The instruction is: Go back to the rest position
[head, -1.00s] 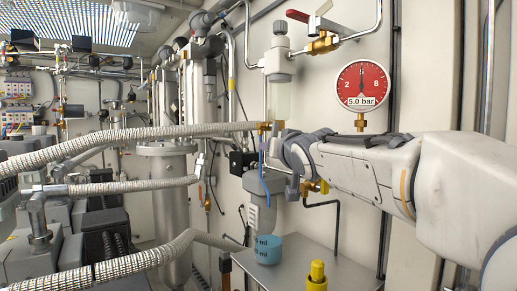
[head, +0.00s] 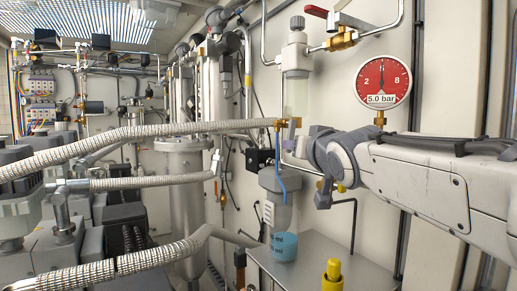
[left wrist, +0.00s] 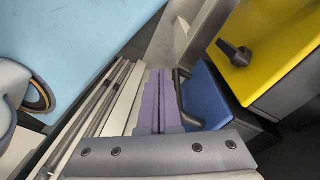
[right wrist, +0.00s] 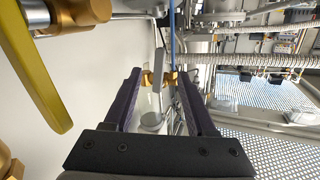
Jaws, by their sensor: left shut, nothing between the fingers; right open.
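My right arm comes in from the right in the head view, and its gripper (head: 300,158) is by the wall beside the glass filter (head: 296,92) and blue tube (head: 281,182). In the right wrist view my right gripper (right wrist: 158,80) is open. A brass fitting (right wrist: 158,79) shows between its dark purple fingers; I cannot tell whether they touch it. My left gripper (left wrist: 160,76) is out of the head view. In the left wrist view its purple fingers are together and empty, between pale rails and a blue block (left wrist: 209,95).
A red-faced gauge (head: 383,82) hangs above my right arm. Braided hoses (head: 130,133) cross the left side. A cup with blue liquid (head: 284,246) and a yellow knob (head: 332,275) stand low. A yellow panel with a black knob (left wrist: 268,48) is near my left gripper.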

